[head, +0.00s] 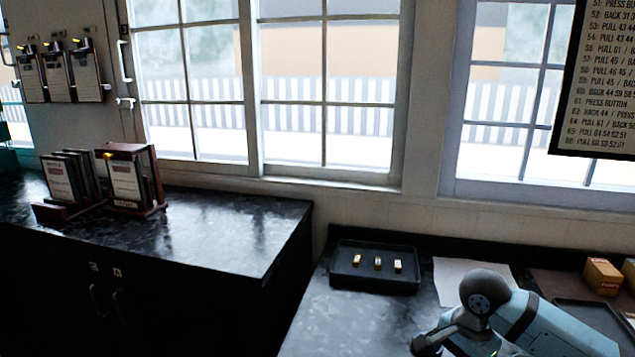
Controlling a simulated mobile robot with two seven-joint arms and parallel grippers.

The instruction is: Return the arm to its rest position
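One of my arms (530,318), light blue with a dark grey joint, enters at the bottom right, over the counter. It seems to be my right arm. A smaller grey link runs from its joint down to the left and is cut by the bottom edge. I cannot make out any gripper fingers on it. My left arm and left gripper do not show. No lever can be made out in this view.
Small boxes (602,276) stand at far right. A dark cabinet (235,235) on the left bears upright framed cards (128,183). Windows are behind.

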